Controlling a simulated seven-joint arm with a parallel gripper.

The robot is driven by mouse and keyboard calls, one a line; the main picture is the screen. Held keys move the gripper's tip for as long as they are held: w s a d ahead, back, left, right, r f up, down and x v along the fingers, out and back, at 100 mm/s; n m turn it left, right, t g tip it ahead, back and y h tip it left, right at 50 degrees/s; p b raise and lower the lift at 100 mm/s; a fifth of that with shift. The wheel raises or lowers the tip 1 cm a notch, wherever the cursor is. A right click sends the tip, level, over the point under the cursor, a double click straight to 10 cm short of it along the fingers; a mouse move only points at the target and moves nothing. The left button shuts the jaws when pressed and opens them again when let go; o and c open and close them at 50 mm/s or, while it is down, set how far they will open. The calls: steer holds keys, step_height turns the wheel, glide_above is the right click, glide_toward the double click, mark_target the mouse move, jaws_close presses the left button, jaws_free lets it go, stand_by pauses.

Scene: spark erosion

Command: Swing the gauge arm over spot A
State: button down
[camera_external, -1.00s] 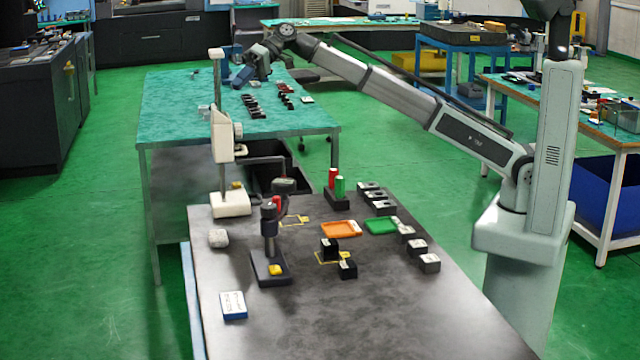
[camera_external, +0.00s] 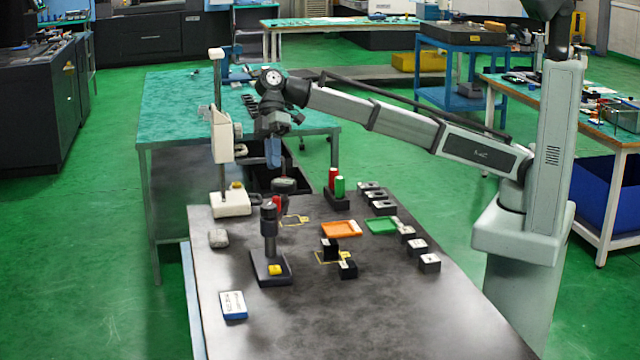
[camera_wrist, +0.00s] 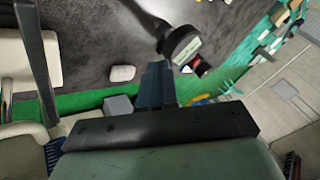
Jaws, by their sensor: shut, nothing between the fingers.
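The white gauge stand (camera_external: 222,145) rises at the back left of the dark table. Its arm reaches right, partly hidden behind my gripper, and a dark round gauge head (camera_external: 285,187) hangs there. My gripper (camera_external: 273,153) has blue fingers pointing down, shut and empty, above the gauge head; I cannot tell whether they touch the arm. In the wrist view the blue fingers (camera_wrist: 155,85) are together, beside a dark round head with a pale face (camera_wrist: 186,48). Two yellow-marked spots, one behind (camera_external: 293,221) and one nearer (camera_external: 333,257), lie on the table; no letter is readable.
A dark stand with a post (camera_external: 269,240) is in front of the gauge head. Red and green cylinders (camera_external: 338,188), an orange tray (camera_external: 341,229), a green tray (camera_external: 381,226) and several dark blocks (camera_external: 429,262) stand to the right.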

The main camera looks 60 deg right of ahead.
steer(key=shift+w+d+f+n+g, duration=0.2)
steer(key=shift+w+d+f+n, duration=0.15)
steer(key=shift+f+n, duration=0.25)
steer(key=shift+w+d+f+n+g, duration=0.2)
steer(key=shift+w+d+f+n, duration=0.15)
steer(key=shift+f+n, duration=0.25)
steer(key=shift+s+f, duration=0.1)
steer(key=x, duration=1)
steer(key=shift+s+d, duration=0.1)
steer(key=shift+d, duration=0.05)
